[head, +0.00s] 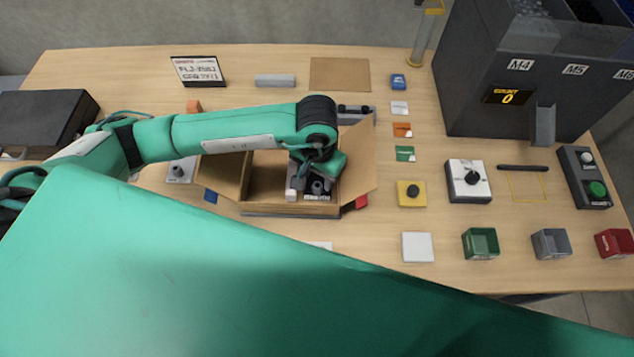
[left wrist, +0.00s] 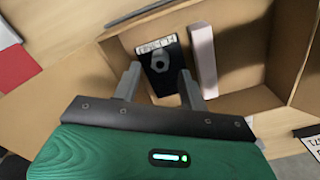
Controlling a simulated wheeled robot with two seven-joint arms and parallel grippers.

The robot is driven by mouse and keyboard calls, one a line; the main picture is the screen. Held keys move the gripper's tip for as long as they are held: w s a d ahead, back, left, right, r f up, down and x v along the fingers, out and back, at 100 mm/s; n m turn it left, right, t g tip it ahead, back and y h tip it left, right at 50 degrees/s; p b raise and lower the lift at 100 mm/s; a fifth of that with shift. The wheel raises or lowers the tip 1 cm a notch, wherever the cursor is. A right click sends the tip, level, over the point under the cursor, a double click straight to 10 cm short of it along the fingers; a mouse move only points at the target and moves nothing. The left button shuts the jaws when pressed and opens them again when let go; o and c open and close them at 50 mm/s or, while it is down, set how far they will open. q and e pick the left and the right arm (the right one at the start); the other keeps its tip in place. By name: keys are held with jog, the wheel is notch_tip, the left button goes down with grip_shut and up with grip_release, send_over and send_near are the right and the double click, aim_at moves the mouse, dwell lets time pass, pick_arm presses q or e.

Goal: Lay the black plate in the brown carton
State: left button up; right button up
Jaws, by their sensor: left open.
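The black plate (left wrist: 160,62) has a grey round boss and a white lettered label. It lies inside the open brown carton (left wrist: 240,60), on the carton floor as far as I can tell. In the head view the plate (head: 319,188) shows partly under my left gripper (head: 318,172), inside the carton (head: 260,208). In the left wrist view my left gripper (left wrist: 158,82) is open, its two fingers apart on either side of the plate's near end. I cannot tell whether they touch it. My right gripper is not in view.
A pale bar (left wrist: 203,58) lies beside the plate in the carton. The carton flaps stand spread outward. Right of it are a yellow button block (head: 411,193), a dial box (head: 468,181) and small bins, including a green one (head: 480,243). A dark feeder (head: 500,100) stands at the back right.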

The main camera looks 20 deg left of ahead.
aim_at(317, 186)
pick_arm(q)
notch_tip(317, 186, up, 8)
jog(key=b, duration=0.2)
jog(key=shift+s+f, duration=0.1)
dwell(0.6)
